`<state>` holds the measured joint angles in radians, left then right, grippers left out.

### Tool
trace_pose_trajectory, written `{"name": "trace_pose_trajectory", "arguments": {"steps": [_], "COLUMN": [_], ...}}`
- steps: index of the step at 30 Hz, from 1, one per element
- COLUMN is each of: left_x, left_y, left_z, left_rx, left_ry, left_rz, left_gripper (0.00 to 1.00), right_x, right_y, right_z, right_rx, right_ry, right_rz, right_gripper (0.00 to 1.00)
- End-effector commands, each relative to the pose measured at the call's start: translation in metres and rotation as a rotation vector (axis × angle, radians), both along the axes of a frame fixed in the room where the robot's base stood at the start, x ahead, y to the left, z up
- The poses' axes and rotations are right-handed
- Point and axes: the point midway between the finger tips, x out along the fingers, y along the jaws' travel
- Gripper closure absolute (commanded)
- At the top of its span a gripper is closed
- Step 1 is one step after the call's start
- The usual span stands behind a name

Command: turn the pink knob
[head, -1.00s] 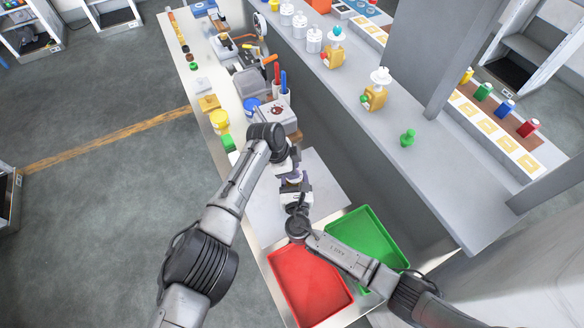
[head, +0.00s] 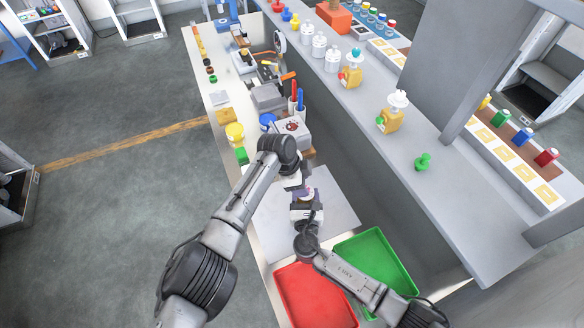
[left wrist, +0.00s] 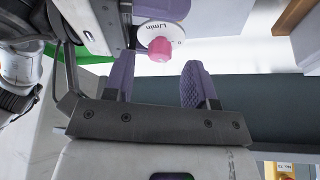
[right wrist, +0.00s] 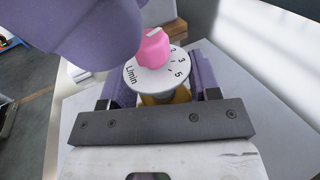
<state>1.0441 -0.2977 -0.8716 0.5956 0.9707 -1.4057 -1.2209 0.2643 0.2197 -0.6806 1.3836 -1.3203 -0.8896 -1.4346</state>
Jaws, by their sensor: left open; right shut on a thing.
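The pink knob (left wrist: 160,48) sits on a round white dial (left wrist: 158,30) marked L/min. In the left wrist view it lies just beyond and between the purple fingertips of my left gripper (left wrist: 157,78), which is open and not closed on it. The right wrist view shows the knob (right wrist: 153,47) on the numbered dial (right wrist: 172,72). My right gripper (right wrist: 162,88) is shut on the dial's brass-coloured body (right wrist: 166,97), below the dial face. A large purple finger of my left gripper covers the upper left there. In the head view both grippers meet above the worktop, and the knob is hidden.
A red tray (head: 312,297) and a green tray (head: 376,262) lie at the near end of the worktop. A grey box (head: 292,132) and a yellow jar (head: 235,134) stand farther along. A raised grey counter (head: 440,190) with dispensers runs along the right.

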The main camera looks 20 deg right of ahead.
Motion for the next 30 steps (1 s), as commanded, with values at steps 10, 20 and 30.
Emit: {"name": "trace_pose_trajectory", "arguments": {"steps": [10, 20, 30], "left_x": [0.009, 0.012, 0.013], "left_y": [0.024, 0.036, 0.037], "left_z": [0.059, 0.09, 0.094], "left_rx": [-0.001, 0.001, 0.001], "left_ry": [-0.003, -0.001, 0.0], "left_rz": [0.0, 0.0, 0.0], "left_gripper": [0.49, 0.49, 0.49], "right_x": [0.0, 0.0, 0.0], "right_y": [0.0, 0.0, 0.0], "right_z": [-0.001, -0.001, -0.001], "right_rx": [0.0, 0.0, 0.0], "right_ry": [0.001, 0.001, 0.001], "right_rz": [0.0, 0.0, 0.0], "right_gripper": [0.83, 0.83, 0.83]}}
